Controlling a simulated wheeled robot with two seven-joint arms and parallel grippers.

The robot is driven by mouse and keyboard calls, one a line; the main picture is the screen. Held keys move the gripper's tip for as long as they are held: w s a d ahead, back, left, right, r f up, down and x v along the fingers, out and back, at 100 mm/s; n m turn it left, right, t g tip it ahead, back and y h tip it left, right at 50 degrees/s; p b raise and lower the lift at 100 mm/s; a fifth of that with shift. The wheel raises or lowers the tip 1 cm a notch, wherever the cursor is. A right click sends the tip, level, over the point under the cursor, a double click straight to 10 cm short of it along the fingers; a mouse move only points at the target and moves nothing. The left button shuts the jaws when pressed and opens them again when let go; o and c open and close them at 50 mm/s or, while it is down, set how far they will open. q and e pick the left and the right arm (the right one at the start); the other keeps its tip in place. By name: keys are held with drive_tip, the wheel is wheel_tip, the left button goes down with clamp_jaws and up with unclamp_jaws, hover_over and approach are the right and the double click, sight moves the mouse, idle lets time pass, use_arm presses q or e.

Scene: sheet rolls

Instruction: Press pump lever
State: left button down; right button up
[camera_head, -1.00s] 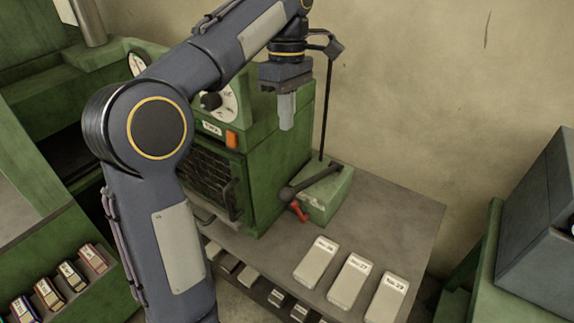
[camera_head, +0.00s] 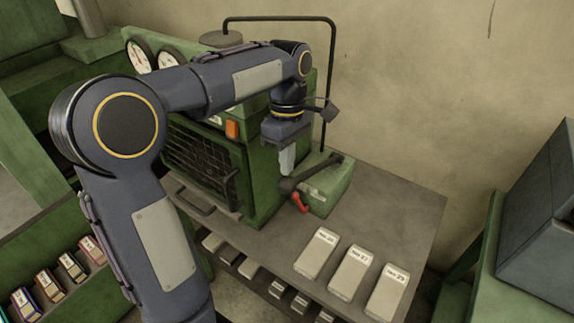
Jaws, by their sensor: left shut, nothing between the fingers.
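The pump lever (camera_head: 316,174) is a dark bar with a round knob at its near end, on a small green pump block (camera_head: 333,194) at the right of the green machine. A red handle (camera_head: 299,202) sits low on the block's front. My left gripper (camera_head: 287,165) points down with its pale fingers shut and empty. Its tips are just above the knob end of the lever; I cannot tell whether they touch it. My right gripper is not in view.
The green machine (camera_head: 262,180) with gauges stands left of the block. Three pale labelled boxes (camera_head: 352,272) stand on the grey table (camera_head: 400,215) in front. A black pipe (camera_head: 331,70) rises behind. Small boxes fill lower shelves.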

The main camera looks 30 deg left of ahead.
use_arm(q)
drive_tip(key=shift+s+f, duration=0.1)
drive_tip(key=shift+f, duration=0.55)
